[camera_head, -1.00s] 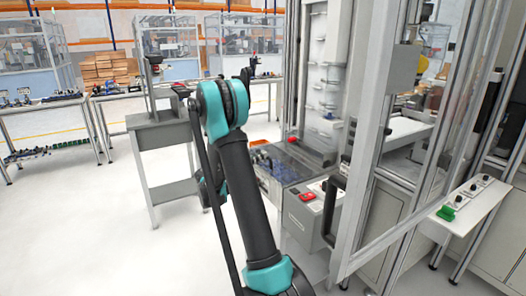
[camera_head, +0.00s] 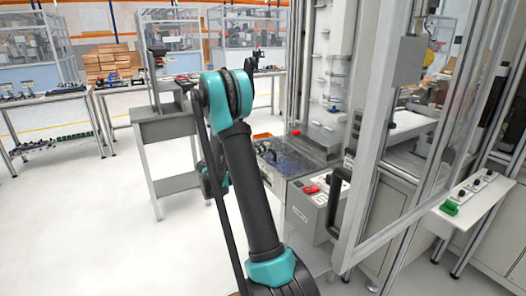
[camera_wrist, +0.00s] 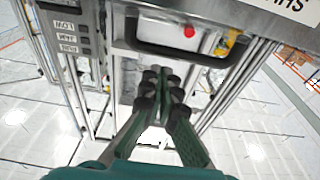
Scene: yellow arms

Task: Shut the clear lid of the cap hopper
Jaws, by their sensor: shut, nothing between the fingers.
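The cap hopper (camera_head: 297,180) is the grey-framed box right of my arm in the head view, with a clear panel (camera_head: 315,152) over dark bluish contents. I cannot tell whether its lid is open or closed. My arm crosses in front of its left side. My gripper (camera_wrist: 162,75) shows in the wrist view with its green-and-black fingers together and empty. A dark U-shaped handle (camera_wrist: 172,50) on a grey edge lies beyond the fingertips; contact is not clear. In the head view the gripper is hidden behind my arm.
A framed glass door with a black handle (camera_head: 338,198) is to the right. A grey stand (camera_head: 168,125) is behind left. The floor at left is clear.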

